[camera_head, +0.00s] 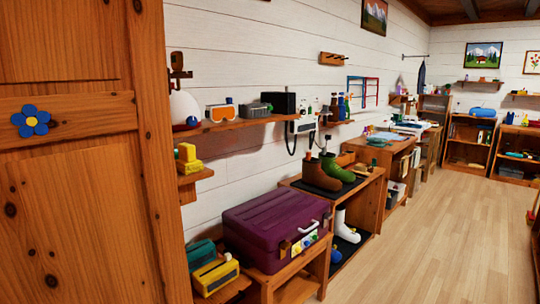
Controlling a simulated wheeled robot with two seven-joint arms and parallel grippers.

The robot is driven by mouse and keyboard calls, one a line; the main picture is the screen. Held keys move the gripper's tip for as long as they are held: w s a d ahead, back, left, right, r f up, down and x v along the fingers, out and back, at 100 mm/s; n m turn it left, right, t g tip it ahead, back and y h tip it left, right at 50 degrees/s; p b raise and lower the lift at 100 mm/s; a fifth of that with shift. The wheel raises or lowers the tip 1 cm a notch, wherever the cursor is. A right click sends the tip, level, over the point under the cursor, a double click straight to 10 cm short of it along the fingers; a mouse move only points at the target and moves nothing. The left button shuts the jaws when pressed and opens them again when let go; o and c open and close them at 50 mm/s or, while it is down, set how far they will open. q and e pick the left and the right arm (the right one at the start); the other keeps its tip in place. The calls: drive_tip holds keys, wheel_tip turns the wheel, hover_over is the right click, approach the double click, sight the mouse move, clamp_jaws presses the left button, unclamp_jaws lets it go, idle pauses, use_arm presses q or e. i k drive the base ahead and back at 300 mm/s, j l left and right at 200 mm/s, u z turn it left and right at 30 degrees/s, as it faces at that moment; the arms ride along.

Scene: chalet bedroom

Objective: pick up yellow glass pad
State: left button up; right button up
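I cannot make out a thing that is clearly a yellow glass pad. A yellow blocky object (188,160) sits on a small wooden shelf beside the wooden door. A yellow box-shaped object (215,276) with a dark front panel sits low, left of the purple suitcase. From this distance I cannot tell whether either is the pad. Neither of my grippers shows in the head view.
A wooden door (70,215) with a blue flower fills the left side. The purple suitcase (262,228) rests on a low wooden stand. A shoe rack (365,205) holds boots. A long wall shelf (240,124) carries small items. The floor (440,230) is clear at right.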

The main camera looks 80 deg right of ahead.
sight(187, 164)
drive_tip(key=z, duration=2.1)
drive_tip(key=i+l+u, duration=0.4)
drive_tip(key=l, duration=0.25)
drive_tip(key=i+j, duration=0.05)
drive_tip(key=i, duration=0.05)
